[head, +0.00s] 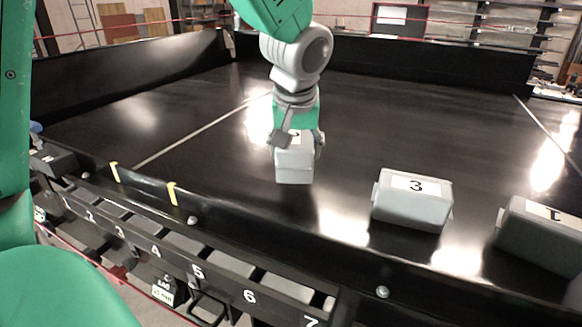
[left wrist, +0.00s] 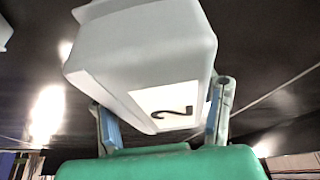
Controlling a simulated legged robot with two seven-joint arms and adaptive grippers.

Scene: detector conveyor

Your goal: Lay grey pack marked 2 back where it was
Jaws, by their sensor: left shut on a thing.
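The grey pack marked 2 (head: 294,166) is between the fingers of my left gripper (head: 295,142), over the black conveyor surface (head: 235,160). I cannot tell whether its underside touches the surface. In the left wrist view the pack (left wrist: 150,60) fills the upper middle, its white label with a black 2 facing the camera. The fingers of my left gripper (left wrist: 165,128) are shut on its two sides. My right gripper is not in view.
A grey pack marked 3 (head: 412,210) sits on the conveyor to the right. Another grey pack marked 1 (head: 540,243) stands at the right edge. A black front rail and numbered bays (head: 200,272) run along the near side. The surface left of the held pack is clear.

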